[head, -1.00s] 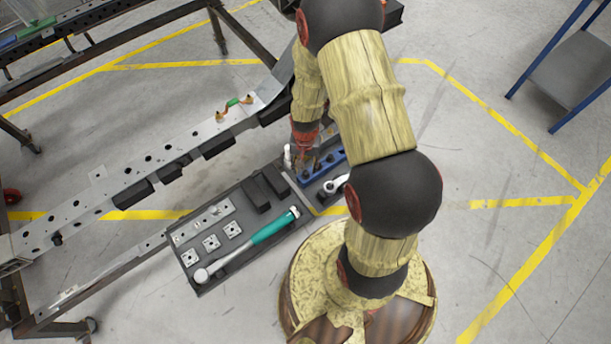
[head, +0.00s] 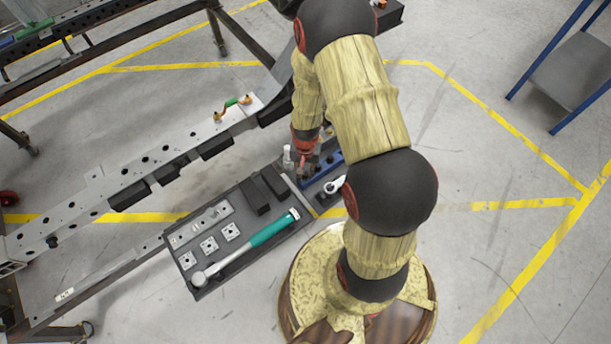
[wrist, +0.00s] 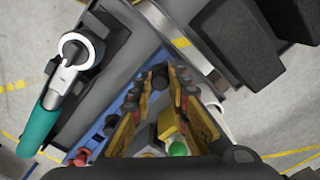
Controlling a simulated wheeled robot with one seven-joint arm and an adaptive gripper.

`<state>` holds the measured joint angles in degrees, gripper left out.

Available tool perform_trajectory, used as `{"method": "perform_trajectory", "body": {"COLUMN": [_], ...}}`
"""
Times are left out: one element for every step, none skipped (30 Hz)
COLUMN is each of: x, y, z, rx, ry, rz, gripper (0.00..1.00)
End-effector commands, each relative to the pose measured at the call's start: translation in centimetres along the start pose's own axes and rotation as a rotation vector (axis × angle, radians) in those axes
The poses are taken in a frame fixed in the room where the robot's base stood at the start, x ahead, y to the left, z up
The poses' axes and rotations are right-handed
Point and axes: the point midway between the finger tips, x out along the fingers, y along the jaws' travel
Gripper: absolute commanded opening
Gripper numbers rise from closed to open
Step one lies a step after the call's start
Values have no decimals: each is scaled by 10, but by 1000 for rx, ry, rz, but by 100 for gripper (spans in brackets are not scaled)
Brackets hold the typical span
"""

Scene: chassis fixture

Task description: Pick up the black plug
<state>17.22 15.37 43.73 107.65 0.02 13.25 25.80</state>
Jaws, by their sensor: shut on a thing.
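My gripper (wrist: 160,78) is shut at the blue rack, with its two wooden-looking fingers converging in the wrist view. A dark round piece, which looks like the black plug (wrist: 159,83), shows between the fingertips. The fingers hide most of it, and I cannot tell whether it is clear of the rack. The blue rack (wrist: 96,143) has several dark round holes or plugs along it. In the head view my gripper (head: 305,174) is over the left end of the blue rack (head: 329,163), and the plug is too small to make out there.
A grey tray (head: 207,289) holds a teal-handled wrench (head: 270,231), square plates and black blocks (head: 255,196). A white bottle-like piece (head: 288,158) stands close left of my gripper. A long metal rail (head: 130,172) runs behind.

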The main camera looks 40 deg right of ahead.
Motion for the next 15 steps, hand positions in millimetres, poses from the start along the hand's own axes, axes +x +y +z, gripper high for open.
{"method": "perform_trajectory", "body": {"x": [0,0,0,0,0,0,0,0,0,-1,-2,-4,-5,-8,-11], "y": [0,0,0,0,0,0,0,0,0,0,0,0,0,0,0], "z": [0,0,0,0,0,0,0,0,0,0,0,0,0,0,0], "rx": [0,0,0,0,0,0,0,0,0,0,0,0,0,0,0], "ry": [0,0,0,0,0,0,0,0,0,0,0,0,0,1,1], "rz": [0,0,0,0,0,0,0,0,0,0,0,0,0,0,0], "gripper": [8,6,6,6,6,6,6,6,6,6,6,6,6,6,6]}}
